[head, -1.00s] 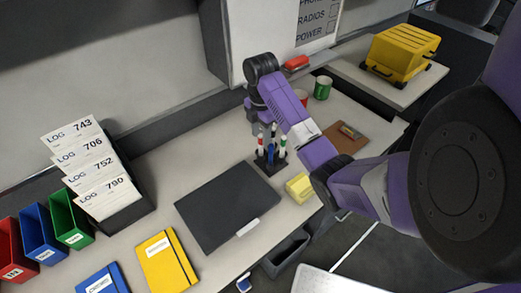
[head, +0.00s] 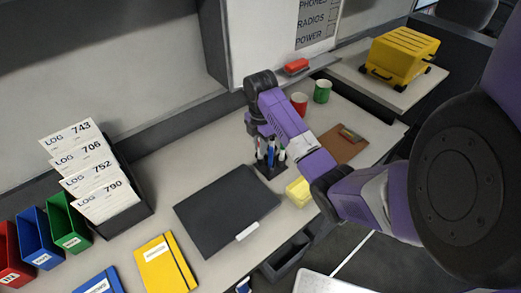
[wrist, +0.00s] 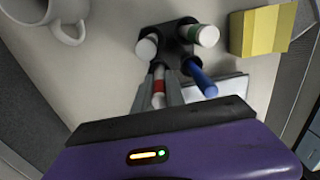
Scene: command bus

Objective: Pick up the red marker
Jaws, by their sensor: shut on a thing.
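The red marker (wrist: 159,86) shows in the wrist view as a white barrel with a red band, between my two fingers. My gripper (wrist: 158,92) is shut on it. The marker stands at the near side of the dark marker holder (wrist: 176,50); I cannot tell whether its lower end is still inside. Beside it in the holder are a green-banded marker (wrist: 205,36), a blue marker (wrist: 203,82) and another white-topped marker (wrist: 147,46). In the head view my gripper (head: 262,138) is down at the holder (head: 271,171) and hides the red marker.
A yellow note block (head: 299,191) sits right of the holder. A dark folder (head: 228,207) lies in front left. A red mug (head: 299,103), a green mug (head: 322,92) and a brown clipboard (head: 343,145) are behind and right.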

